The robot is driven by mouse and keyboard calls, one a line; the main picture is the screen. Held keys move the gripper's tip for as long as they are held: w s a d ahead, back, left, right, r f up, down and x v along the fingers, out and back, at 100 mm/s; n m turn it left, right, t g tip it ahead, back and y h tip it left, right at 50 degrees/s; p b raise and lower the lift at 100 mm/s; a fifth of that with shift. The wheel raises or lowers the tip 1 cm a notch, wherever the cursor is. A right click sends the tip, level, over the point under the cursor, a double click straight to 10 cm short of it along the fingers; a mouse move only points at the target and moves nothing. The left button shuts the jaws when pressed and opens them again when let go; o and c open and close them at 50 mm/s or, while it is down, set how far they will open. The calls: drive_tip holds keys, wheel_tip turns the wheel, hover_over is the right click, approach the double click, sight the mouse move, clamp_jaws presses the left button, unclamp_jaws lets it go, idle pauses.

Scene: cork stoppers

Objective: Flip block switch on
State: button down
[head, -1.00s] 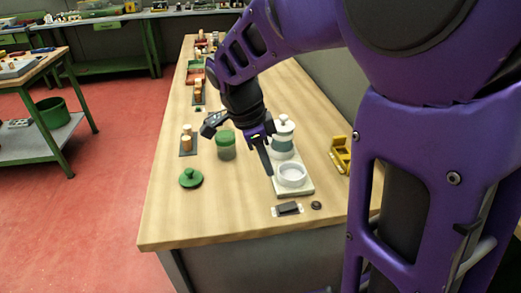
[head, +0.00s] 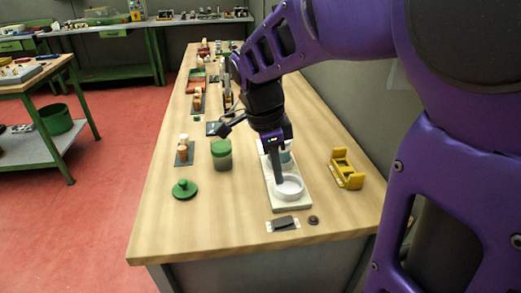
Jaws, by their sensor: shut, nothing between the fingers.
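A dark block switch (head: 284,223) sits on a small pale plate at the front edge of the wooden table. Its exact tilt is too small to tell. My gripper (head: 279,181) points down over the white dish (head: 289,191), behind the switch and apart from it. Its fingers are shut and empty. It hides part of the dish and most of a white and grey-green jar behind it.
The dish stands on a pale slab (head: 303,203). A small dark round knob (head: 313,220) lies right of the switch. A yellow holder (head: 346,169) is at right, a green-lidded jar (head: 221,156) and a green lid (head: 184,189) at left. The table's front left is clear.

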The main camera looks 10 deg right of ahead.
sight(287, 222)
drive_tip(key=d+f+b, duration=0.1)
drive_tip(key=f, duration=0.8)
drive_tip(key=d+f+b, duration=0.1)
drive_tip(key=f, duration=0.3)
drive_tip(key=shift+d+f+b, duration=0.3)
drive_tip(key=shift+d+f, duration=0.05)
drive_tip(key=shift+f, duration=0.05)
drive_tip(key=shift+d+f+y, duration=0.2)
drive_tip(key=shift+f+y, duration=0.05)
drive_tip(key=shift+y, duration=0.15)
drive_tip(key=shift+s+f, duration=0.15)
drive_tip(key=shift+a, duration=0.1)
